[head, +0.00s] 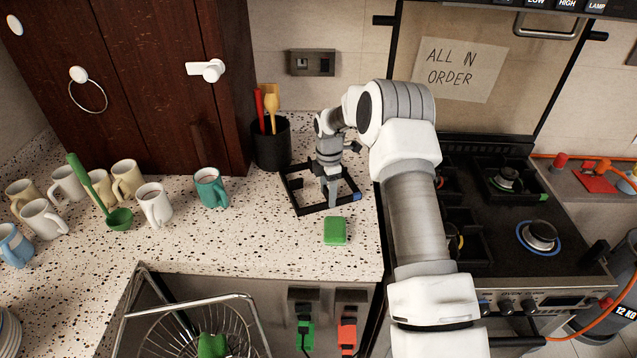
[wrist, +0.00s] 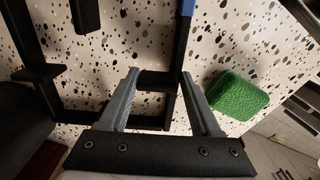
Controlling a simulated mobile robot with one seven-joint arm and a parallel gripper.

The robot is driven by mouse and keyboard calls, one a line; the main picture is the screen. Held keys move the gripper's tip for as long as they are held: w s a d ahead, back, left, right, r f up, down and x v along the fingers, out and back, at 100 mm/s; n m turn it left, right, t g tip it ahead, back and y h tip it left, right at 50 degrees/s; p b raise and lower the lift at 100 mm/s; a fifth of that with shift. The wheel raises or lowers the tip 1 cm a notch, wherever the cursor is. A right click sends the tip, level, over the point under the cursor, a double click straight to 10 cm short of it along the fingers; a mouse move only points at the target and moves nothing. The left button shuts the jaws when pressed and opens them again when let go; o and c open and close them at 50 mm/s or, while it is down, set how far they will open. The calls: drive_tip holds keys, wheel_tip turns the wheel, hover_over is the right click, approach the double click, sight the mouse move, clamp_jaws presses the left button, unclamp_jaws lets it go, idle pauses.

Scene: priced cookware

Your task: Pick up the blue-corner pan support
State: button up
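The blue-corner pan support (head: 290,193) is a black square frame lying flat on the speckled counter, with its blue corner (head: 357,197) at the front right. In the wrist view the frame's dark bars (wrist: 181,45) cross the upper left, with a bit of blue at the top edge. My gripper (head: 331,203) points down over the support's front part. In the wrist view my gripper (wrist: 160,73) has its fingers apart, with a short black prong of the support showing between the tips. I cannot tell whether the fingers touch it.
A green sponge (head: 335,231) lies just in front of the support. A black utensil pot (head: 271,145) stands behind it to the left. A teal mug (head: 210,188) and several other mugs are further left. The stove (head: 480,262) is to the right, a dish rack (head: 195,312) below.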

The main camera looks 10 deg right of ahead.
clamp_jaws()
drive_tip(key=shift+w+r, duration=0.1)
drive_tip(key=shift+r, duration=0.1)
